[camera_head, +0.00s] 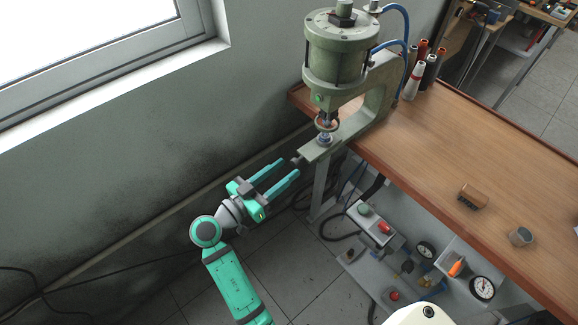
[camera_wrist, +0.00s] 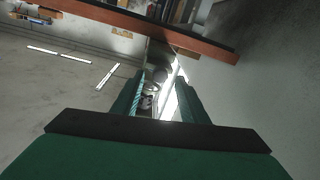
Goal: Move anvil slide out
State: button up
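The green pneumatic press (camera_head: 338,55) stands at the left end of the wooden table. Its lower arm, the anvil slide (camera_head: 322,148), juts out past the table edge, with a small dark knob (camera_head: 297,161) at its near end. My gripper (camera_head: 290,168) is open, its two teal fingers pointing at the knob from the lower left. The fingertips are close to the knob; I cannot tell whether they touch it. In the wrist view my gripper's fingers (camera_wrist: 160,90) stand apart, with a bright metal part and a round knob-like shape (camera_wrist: 149,100) between or beyond them.
The wooden table (camera_head: 440,140) carries spools (camera_head: 415,80), a brown block (camera_head: 473,196) and a small round piece (camera_head: 520,236). A control panel with buttons and gauges (camera_head: 481,288) sits below it. Blue hoses (camera_head: 405,50) run at the press. The wall (camera_head: 130,150) is at left.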

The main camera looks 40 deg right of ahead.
jog(key=shift+w+d, duration=0.2)
jog(key=shift+d, duration=1.1)
jog(key=shift+c, duration=0.4)
grip_shut()
jog(key=shift+s, duration=0.1)
